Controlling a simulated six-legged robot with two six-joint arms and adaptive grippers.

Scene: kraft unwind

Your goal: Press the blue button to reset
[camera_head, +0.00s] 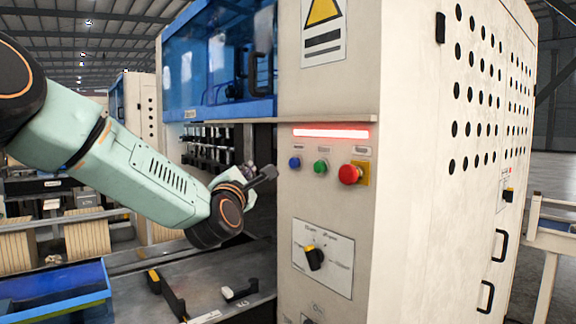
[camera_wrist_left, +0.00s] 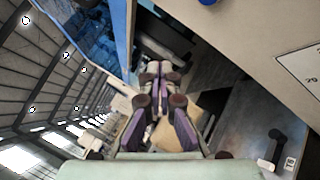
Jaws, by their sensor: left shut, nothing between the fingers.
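The blue button (camera_head: 295,163) is on the cream cabinet front (camera_head: 330,200), below a glowing red light bar (camera_head: 331,133). A green button (camera_head: 320,167) and a red mushroom button (camera_head: 349,174) on a yellow plate sit to its right. My left gripper (camera_head: 268,173) is just left of the blue button in the head view and apart from it. In the left wrist view its fingers (camera_wrist_left: 160,68) are shut with nothing between them. The blue button shows only partly at the top edge there (camera_wrist_left: 208,2). My right gripper is not in view.
A rotary switch (camera_head: 314,257) on a white plate is lower on the cabinet. A ledge (camera_head: 330,118) juts out above the light bar. A dark metal bed (camera_head: 215,290) lies below my left arm. A blue tray (camera_head: 60,290) is at lower left.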

